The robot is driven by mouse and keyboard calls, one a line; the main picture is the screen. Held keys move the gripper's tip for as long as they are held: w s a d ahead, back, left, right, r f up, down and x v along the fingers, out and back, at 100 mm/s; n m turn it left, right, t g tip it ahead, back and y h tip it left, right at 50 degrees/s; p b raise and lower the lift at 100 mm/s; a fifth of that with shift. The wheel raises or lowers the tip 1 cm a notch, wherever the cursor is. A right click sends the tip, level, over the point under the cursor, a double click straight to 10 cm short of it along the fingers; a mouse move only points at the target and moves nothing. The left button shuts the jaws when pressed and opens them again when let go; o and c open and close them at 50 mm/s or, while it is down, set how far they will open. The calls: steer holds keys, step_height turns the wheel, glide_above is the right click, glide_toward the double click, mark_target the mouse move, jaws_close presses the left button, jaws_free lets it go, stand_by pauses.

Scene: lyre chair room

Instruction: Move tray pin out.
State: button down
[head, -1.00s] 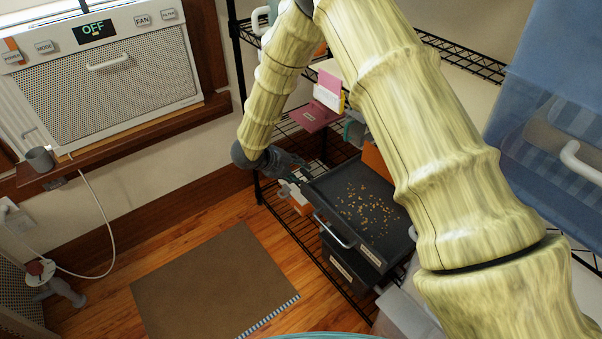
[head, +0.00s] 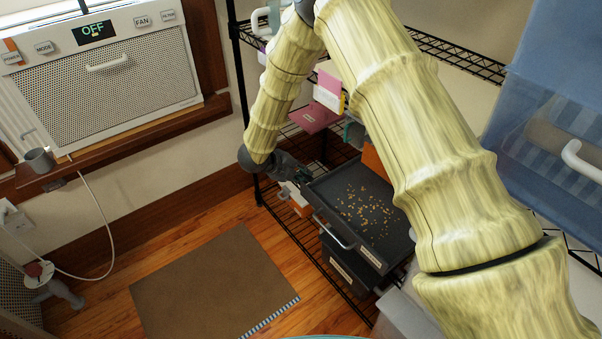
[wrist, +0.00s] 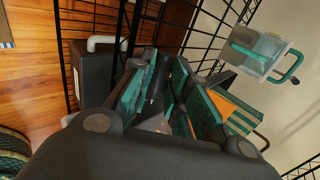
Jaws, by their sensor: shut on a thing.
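The dark tray (head: 396,246) sits on the wire shelf, with small yellow-brown bits scattered over its floor and a pale bar handle on its front side. My gripper (head: 300,172) is at the tray's far left corner, low beside the rack. In the wrist view my gripper (wrist: 160,100) has its teal-padded fingers closed around a narrow dark thing, which I take to be the tray pin (wrist: 154,92). The pin is mostly hidden by the fingers, and I cannot tell whether it still sits in the tray. In the head view the pin cannot be made out.
A labelled dark bin (head: 352,264) is under the tray. A white-and-orange item (head: 296,200) lies beside my gripper. Pink and yellow cards (head: 328,90) and the black wire shelves crowd the space above. The floor by the brown mat (head: 215,285) is clear.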

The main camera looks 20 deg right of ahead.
steer(key=shift+w+a+p, duration=0.3)
steer(key=shift+w+p, duration=0.1)
steer(key=shift+w, duration=0.5)
steer(key=c, duration=1.4)
jaws_free()
steer(key=shift+a, duration=0.1)
steer(key=shift+o, duration=0.2)
steer(key=v, duration=1.2)
steer(key=shift+s, duration=0.1)
